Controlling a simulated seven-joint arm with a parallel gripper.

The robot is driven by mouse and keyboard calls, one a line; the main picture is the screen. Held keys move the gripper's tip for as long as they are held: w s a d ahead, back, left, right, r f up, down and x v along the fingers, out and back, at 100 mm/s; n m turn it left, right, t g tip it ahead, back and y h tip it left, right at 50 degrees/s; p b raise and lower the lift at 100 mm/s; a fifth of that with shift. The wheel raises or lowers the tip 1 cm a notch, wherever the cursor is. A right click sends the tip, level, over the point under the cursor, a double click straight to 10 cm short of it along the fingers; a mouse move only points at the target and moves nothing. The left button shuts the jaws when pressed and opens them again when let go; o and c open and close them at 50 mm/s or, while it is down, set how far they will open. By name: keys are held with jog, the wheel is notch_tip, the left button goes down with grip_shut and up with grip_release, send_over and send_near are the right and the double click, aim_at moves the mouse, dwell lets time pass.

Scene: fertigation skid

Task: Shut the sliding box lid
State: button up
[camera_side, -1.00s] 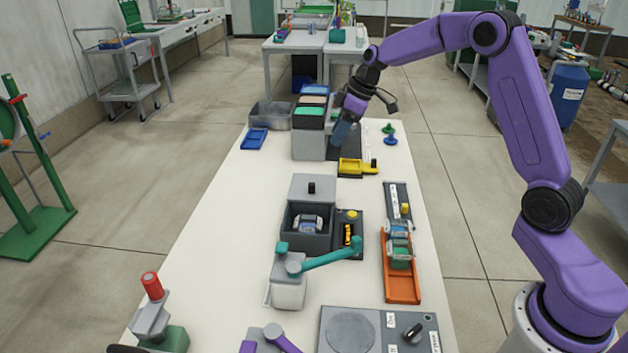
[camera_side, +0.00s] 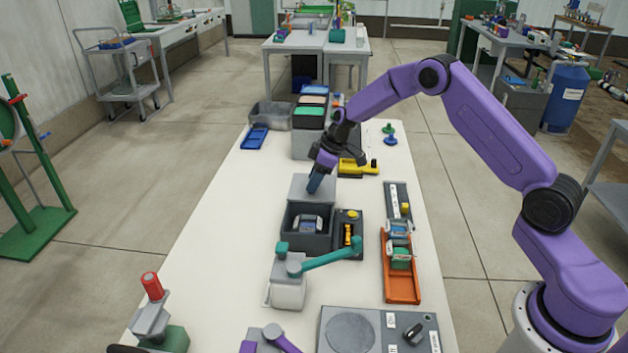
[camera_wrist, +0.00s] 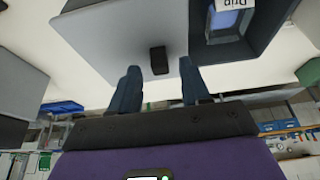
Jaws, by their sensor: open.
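The dark grey box (camera_side: 309,238) stands on the white bench in the side view, its top open, with a small light item (camera_side: 307,222) inside. Its lighter grey lid (camera_side: 299,184) is slid back toward the far side, clear of the opening. My gripper (camera_side: 314,187) is over the lid, pointing down, and hides the lid's knob in the side view. In the wrist view, the black knob (camera_wrist: 158,60) shows between my open fingers, with gaps on both sides. I cannot tell whether the fingertips reach down around it. The box's open cavity (camera_wrist: 228,30) is to the right there.
A panel with yellow parts (camera_side: 348,238) adjoins the box on the right. A teal lever (camera_side: 333,256) is in front. A yellow holder (camera_side: 357,167) is behind, near my wrist. An orange tray (camera_side: 402,290) lies farther right. The bench left of the box is clear.

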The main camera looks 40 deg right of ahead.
jog(key=shift+a+f, duration=0.1)
jog(key=shift+f, duration=0.25)
grip_shut()
jog(key=s+a, duration=0.9)
jog(key=shift+a, duration=0.15)
grip_release()
jog(key=v, duration=1.7)
jog(key=shift+r, duration=0.25)
jog(key=shift+s, duration=0.15)
